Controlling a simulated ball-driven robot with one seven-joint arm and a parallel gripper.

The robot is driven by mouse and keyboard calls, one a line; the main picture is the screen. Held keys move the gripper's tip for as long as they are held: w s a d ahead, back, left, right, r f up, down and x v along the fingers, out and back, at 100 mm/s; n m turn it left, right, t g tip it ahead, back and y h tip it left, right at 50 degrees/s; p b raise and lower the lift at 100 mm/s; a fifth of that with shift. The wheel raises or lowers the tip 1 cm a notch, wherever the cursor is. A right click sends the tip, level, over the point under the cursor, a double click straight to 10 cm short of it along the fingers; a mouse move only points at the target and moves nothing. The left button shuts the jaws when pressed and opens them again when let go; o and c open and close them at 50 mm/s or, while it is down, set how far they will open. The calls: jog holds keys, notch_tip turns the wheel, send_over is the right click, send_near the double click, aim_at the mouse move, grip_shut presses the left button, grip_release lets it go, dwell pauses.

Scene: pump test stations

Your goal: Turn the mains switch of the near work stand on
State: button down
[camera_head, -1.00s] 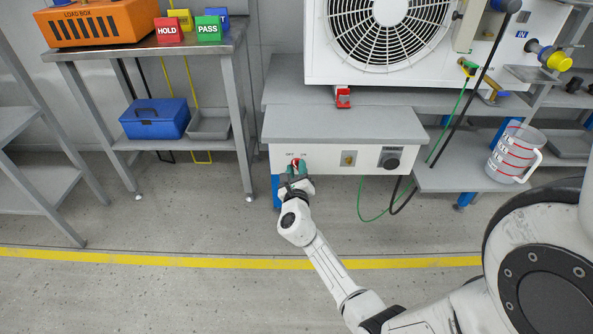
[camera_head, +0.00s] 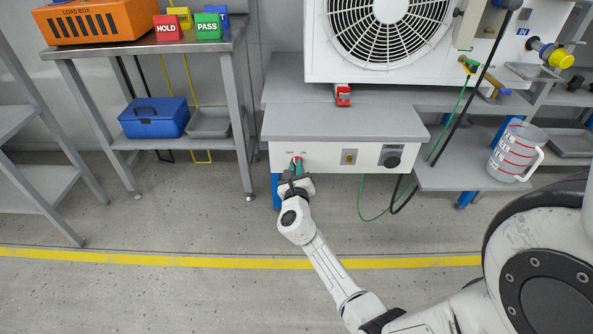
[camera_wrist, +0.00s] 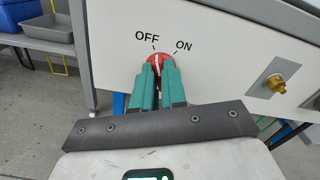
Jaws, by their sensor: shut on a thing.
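The near work stand (camera_head: 340,123) has a white front panel with a red mains switch (camera_wrist: 154,57) at its left end. In the wrist view the switch sits below the printed words OFF and ON. Its white mark points roughly upward, closer to OFF than to ON; its exact setting is hard to tell. My gripper (camera_wrist: 157,76) has its teal fingers closed on the red switch, hiding its lower part. In the head view my gripper (camera_head: 297,169) reaches the panel from below and covers most of the switch.
A brass fitting (camera_wrist: 273,84) and a dark round socket (camera_head: 391,158) are on the same panel to the right. Green and black cables hang beside it. A grey side table (camera_head: 228,49) stands left, and a measuring jug (camera_head: 508,152) stands right. The floor in front is clear.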

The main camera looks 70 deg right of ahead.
jog(key=m+b, duration=0.7)
jog(key=m, duration=0.3)
jog(key=shift+s+m+b, duration=0.1)
jog(key=shift+m+b, duration=0.2)
jog(key=shift+b, duration=0.05)
dwell(0.4)
jog(key=c, duration=1.2)
grip_release()
jog(key=p+v, duration=0.2)
jog(key=v, duration=0.8)
jog(key=shift+s+a+p, duration=0.2)
jog(key=shift+a+p, duration=0.1)
